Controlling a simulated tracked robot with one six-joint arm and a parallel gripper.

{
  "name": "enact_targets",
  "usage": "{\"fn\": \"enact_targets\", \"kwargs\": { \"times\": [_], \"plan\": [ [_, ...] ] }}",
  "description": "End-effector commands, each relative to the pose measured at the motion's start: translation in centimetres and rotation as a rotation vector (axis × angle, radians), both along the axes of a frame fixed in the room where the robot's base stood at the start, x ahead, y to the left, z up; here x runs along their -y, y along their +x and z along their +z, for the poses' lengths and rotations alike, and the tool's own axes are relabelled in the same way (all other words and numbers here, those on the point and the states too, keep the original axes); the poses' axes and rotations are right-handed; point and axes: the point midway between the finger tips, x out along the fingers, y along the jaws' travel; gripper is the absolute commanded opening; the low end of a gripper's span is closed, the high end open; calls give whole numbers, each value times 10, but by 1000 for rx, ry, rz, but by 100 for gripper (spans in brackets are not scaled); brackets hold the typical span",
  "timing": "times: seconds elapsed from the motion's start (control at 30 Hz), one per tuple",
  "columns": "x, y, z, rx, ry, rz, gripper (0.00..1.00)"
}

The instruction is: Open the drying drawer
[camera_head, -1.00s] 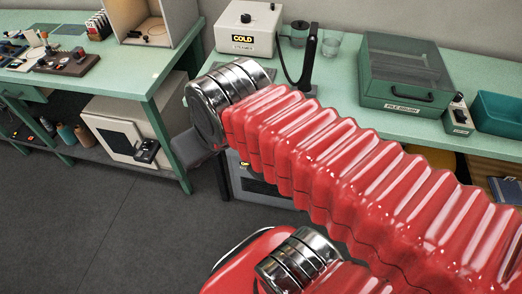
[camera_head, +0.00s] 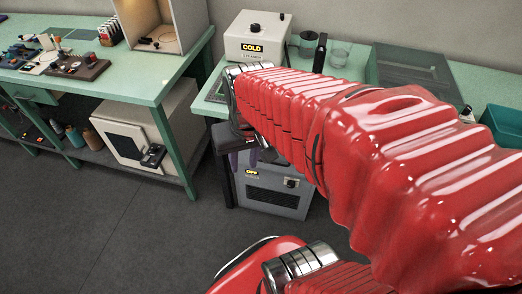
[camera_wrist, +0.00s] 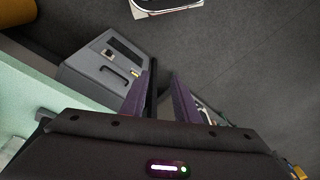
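A grey cabinet (camera_head: 275,192) with a small yellow OFF label stands under the right-hand bench. I take it for the drying drawer, but the small lettering is too blurred to confirm. In the wrist view the cabinet (camera_wrist: 105,65) is at upper left, with a dark panel and a dark handle (camera_wrist: 127,76) on its face. The face looks closed. The cabinet lies just left of the fingers there, with no visible contact. In the head view my gripper (camera_head: 243,158) hangs before the cabinet's upper left, partly hidden.
A steamer (camera_head: 252,38) labelled COLD stands on the right bench (camera_head: 214,95). My arm covers much of that bench. A left bench (camera_head: 150,80) carries tools, with a cream box (camera_head: 140,130) below it. The dark floor between the benches is clear.

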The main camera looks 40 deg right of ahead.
Motion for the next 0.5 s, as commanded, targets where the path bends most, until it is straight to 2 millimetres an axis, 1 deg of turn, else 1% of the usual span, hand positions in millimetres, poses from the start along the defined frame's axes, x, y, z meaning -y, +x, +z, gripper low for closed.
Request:
{"fn": "enact_targets", "kwargs": {
  "times": [0.03, 0.2, 0.5],
  "plan": [
    [7, 0, -9, -30, 19, -32, 28],
    [26, -1, -34, -110, 86, -121, 28],
    [53, -6, -79, -230, 235, -275, 28]
  ]
}}
